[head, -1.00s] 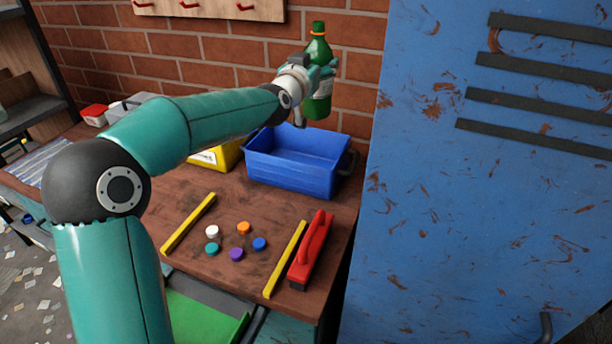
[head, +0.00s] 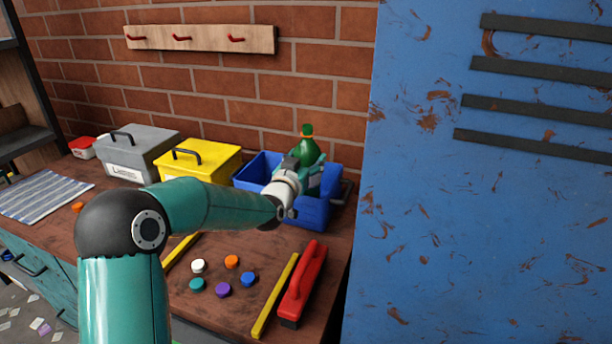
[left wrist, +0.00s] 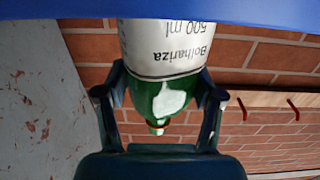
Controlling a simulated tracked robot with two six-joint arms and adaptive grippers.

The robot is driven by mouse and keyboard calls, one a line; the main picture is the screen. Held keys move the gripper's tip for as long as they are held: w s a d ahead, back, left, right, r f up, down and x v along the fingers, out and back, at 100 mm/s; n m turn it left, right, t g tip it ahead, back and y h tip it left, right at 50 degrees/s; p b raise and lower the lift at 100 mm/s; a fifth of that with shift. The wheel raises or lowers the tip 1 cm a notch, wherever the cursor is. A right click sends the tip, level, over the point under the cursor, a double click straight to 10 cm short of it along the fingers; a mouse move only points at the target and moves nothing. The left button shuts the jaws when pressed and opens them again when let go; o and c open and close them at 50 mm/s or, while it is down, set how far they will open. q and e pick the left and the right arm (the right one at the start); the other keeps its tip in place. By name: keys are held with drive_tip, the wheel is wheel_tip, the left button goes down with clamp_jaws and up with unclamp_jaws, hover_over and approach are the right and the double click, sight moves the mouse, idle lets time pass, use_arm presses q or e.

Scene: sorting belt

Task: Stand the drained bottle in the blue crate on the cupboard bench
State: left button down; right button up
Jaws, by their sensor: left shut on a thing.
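The green bottle (head: 307,149) with an orange ring at its neck is upright at the blue crate (head: 318,212) in the head view, its lower part hidden by my gripper and the crate. My left gripper (head: 304,178) is shut on the bottle. In the left wrist view the bottle (left wrist: 165,50) appears upside down between the two fingers of my left gripper (left wrist: 160,100), its white label reading "Bolhariza 500 ml". A blue strip of the crate (left wrist: 200,10) crosses the top of that view. Whether the bottle touches the crate floor is hidden. My right gripper is out of view.
A yellow lidded box (head: 215,160) and a grey lidded box (head: 140,155) stand left of the crate. A red brush-like tool (head: 304,285), a yellow strip (head: 275,296) and several bottle caps lie in front. A blue locker (head: 480,200) stands at the right.

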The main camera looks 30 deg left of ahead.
use_arm(q)
drive_tip(key=shift+s+f, duration=0.1)
drive_tip(key=shift+f, duration=2.05)
drive_tip(key=shift+f+b, duration=0.15)
drive_tip(key=shift+b, duration=0.15)
drive_tip(key=shift+c, duration=0.7)
unclamp_jaws()
drive_tip(key=shift+s, duration=0.35)
drive_tip(key=b+v, duration=0.1)
drive_tip(key=v, duration=1)
drive_tip(key=shift+d, duration=0.2)
drive_tip(key=shift+s, duration=0.1)
